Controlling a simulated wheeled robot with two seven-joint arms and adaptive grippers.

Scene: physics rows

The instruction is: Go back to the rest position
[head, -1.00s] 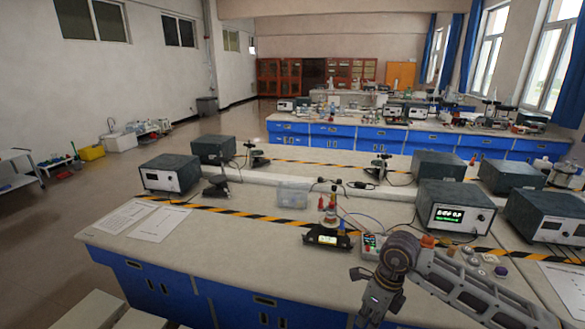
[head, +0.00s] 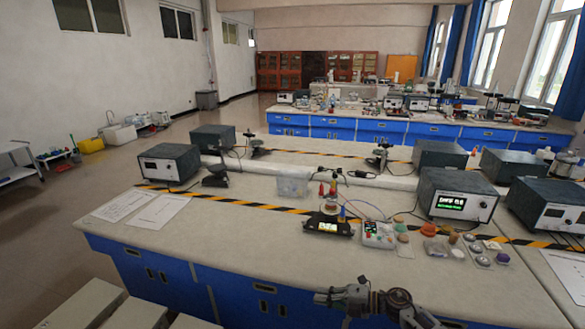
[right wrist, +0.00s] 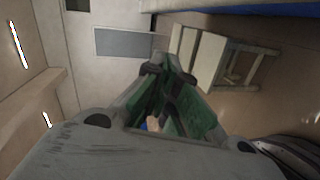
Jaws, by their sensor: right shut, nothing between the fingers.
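My right gripper (head: 328,299) is low in the head view, in front of the near bench's front edge. It points left, is shut and holds nothing. In the right wrist view its green-lined fingers (right wrist: 172,82) come together, with stools and floor beyond them. My left gripper is in neither view.
The near lab bench (head: 225,245) has blue drawers below. On it stand a small black device (head: 328,225), a meter box with a green display (head: 455,203), several small pieces and paper sheets (head: 160,211). Pale stools (head: 85,303) stand in front at the lower left.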

